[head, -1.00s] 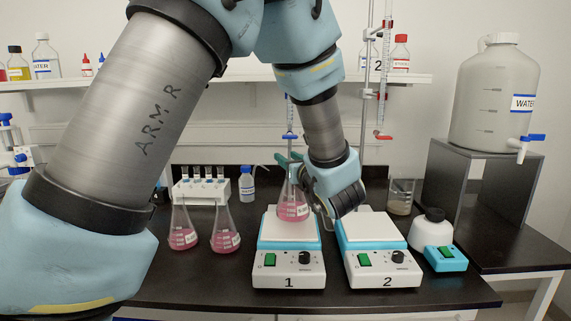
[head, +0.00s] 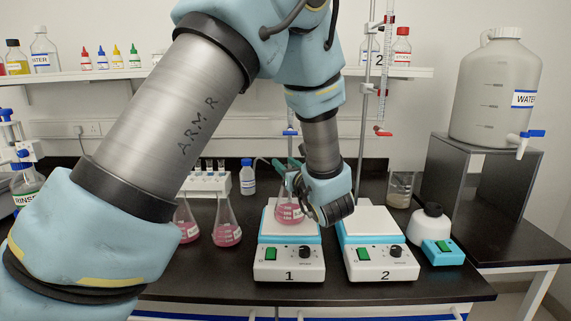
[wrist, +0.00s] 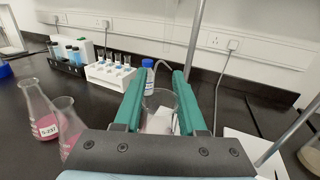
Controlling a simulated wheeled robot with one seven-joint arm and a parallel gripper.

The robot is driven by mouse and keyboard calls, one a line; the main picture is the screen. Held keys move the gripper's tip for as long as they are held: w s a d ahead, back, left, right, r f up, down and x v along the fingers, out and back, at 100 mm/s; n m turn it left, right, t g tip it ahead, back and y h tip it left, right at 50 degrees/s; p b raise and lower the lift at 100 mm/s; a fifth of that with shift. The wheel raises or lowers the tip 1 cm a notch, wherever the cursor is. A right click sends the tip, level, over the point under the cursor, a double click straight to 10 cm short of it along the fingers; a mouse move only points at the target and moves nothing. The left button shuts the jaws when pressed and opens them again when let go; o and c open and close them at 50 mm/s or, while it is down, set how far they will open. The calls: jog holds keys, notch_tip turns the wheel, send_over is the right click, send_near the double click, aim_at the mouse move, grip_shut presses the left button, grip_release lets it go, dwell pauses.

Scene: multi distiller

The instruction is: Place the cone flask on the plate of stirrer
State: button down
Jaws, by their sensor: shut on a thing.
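A cone flask (head: 289,213) with pink liquid and a white label is held upright over the white plate (head: 272,229) of stirrer 1 (head: 289,263). I cannot tell whether its base touches the plate. My gripper (head: 288,164) is shut on the flask's upper part with its green fingers. In the wrist view the fingers (wrist: 161,78) stand on either side of the clear flask (wrist: 160,98); its lower part is hidden by the gripper body. Stirrer 2 (head: 381,263) stands to the right with an empty plate (head: 370,223).
Two more pink flasks (head: 227,234) stand left of stirrer 1. A white tube rack (head: 207,184) and a small water bottle (head: 248,178) stand behind. A burette stand (head: 364,120) rises behind the stirrers.

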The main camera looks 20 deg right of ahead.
jog(key=shift+f, duration=0.1)
jog(key=shift+c, duration=2.4)
grip_release()
jog(key=shift+r, duration=0.25)
jog(key=s+b, duration=0.4)
jog(key=s, duration=0.8)
jog(key=shift+a+f, duration=0.15)
jog(key=shift+a, duration=0.1)
